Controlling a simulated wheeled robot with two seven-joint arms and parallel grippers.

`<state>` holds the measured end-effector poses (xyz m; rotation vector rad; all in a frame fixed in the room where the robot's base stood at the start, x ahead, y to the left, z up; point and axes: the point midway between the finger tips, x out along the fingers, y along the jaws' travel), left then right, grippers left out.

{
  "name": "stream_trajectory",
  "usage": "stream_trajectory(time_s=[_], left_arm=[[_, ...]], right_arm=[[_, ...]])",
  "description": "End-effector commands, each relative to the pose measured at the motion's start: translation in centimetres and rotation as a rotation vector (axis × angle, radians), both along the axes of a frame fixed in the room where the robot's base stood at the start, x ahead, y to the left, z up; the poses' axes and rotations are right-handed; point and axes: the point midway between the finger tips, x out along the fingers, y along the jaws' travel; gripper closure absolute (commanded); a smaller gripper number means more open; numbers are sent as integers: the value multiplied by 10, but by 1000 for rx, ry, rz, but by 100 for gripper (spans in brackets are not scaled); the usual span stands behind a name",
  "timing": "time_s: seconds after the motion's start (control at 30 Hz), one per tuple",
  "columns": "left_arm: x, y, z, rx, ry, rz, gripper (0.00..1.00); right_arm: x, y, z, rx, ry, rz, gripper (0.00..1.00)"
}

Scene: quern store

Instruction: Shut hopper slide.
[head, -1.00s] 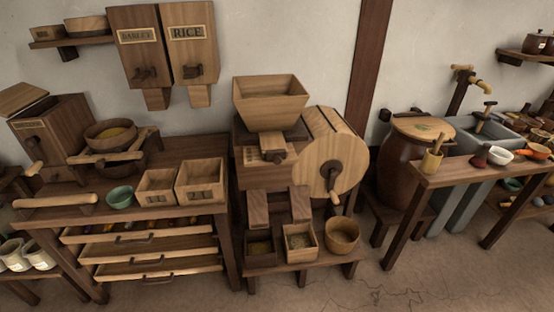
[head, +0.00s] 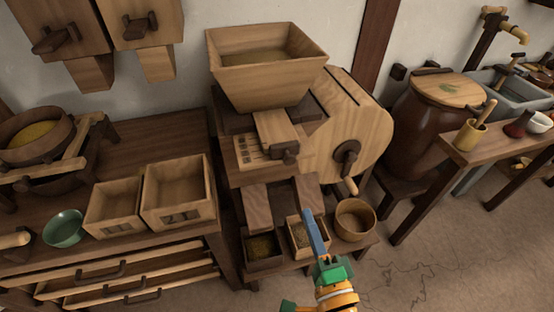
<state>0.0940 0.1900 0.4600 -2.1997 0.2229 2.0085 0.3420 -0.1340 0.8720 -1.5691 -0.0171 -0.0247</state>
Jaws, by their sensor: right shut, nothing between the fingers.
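The hopper (head: 267,75) is a wide, flared wooden box on top of the mill, open at the top. Below its front, the light wooden slide (head: 275,130) sticks out toward me, with a dark knob (head: 289,157) at its front end. My right gripper (head: 309,214) comes in from the bottom, its blue fingers together and empty. It appears below the slide in the picture, in front of the small grain box (head: 297,242), and partly covers that box. It looks clear of the slide.
A round drum (head: 355,130) with a crank (head: 347,160) stands right of the slide. Two chutes lead down to small boxes, beside a round wooden tub (head: 354,219). Two open boxes (head: 178,190) and a green bowl (head: 65,228) stand on the left bench.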

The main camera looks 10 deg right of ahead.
Motion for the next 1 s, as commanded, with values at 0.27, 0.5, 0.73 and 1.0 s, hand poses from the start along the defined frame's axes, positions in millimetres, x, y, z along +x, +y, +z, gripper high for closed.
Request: stream_trajectory(time_s=[0.27, 0.5, 0.73, 1.0], left_arm=[[-8, 0, 22, 1, 16, 0, 50], [-6, 0, 32, 1, 13, 0, 50], [-5, 0, 33, 0, 10, -1, 50], [-4, 0, 32, 0, 8, -1, 50]], right_arm=[[50, 0, 8, 0, -5, -1, 100], [102, 0, 7, -1, -3, 0, 100], [133, 0, 5, -2, -1, 1, 100], [138, 0, 4, -4, 0, 1, 100]])
